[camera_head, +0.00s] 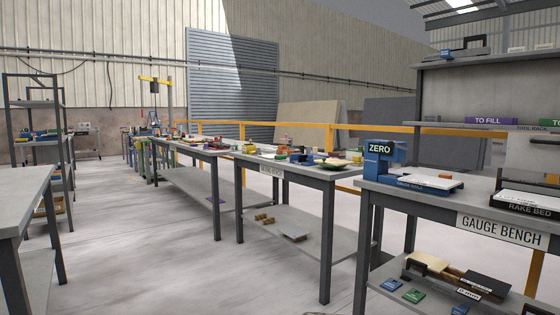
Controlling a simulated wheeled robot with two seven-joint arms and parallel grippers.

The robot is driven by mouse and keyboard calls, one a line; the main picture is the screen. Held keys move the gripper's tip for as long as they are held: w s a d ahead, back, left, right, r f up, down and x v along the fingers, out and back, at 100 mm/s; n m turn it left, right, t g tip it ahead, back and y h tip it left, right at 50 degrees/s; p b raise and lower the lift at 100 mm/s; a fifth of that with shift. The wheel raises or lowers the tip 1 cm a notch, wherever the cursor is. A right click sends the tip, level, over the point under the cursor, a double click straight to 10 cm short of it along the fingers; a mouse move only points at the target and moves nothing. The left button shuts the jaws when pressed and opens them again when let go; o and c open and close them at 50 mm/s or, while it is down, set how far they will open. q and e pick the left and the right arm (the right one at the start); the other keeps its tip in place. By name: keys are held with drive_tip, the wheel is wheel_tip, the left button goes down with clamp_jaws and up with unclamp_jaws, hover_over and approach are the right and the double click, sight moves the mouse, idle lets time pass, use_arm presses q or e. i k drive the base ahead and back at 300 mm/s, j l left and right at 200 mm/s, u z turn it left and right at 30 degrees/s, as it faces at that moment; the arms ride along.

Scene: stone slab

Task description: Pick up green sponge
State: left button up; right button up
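I cannot pick out a green sponge for certain. Many small coloured objects lie on the middle bench (296,171), and they are too small to tell apart. Among them a dark plate-like item with something pale and greenish on it (334,162) sits near the bench's right end. A flat green piece (412,296) lies on the lower shelf of the gauge bench and looks like a card or block. Neither of my grippers shows in the head view.
The gauge bench (440,205) stands at the right with a blue ZERO device (380,160). A grey table (22,185) is at the near left, with a shelving rack (38,105) behind it. Open floor (150,250) lies between. A yellow rail (300,126) runs behind the benches.

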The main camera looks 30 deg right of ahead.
sight(279, 158)
drive_tip(key=i+l+z, duration=0.1)
drive_tip(key=z, duration=0.4)
drive_tip(key=i+l+z, duration=0.35)
drive_tip(key=i, duration=0.45)
drive_tip(key=i+j+z, duration=0.1)
drive_tip(key=i+z, duration=0.25)
drive_tip(key=i, duration=1.1)
drive_tip(key=i+j+z, duration=0.1)
drive_tip(key=j+z, duration=0.25)
drive_tip(key=i+j+z, duration=0.1)
drive_tip(key=z, duration=0.25)
drive_tip(key=j+z, duration=0.35)
drive_tip(key=i, duration=0.05)
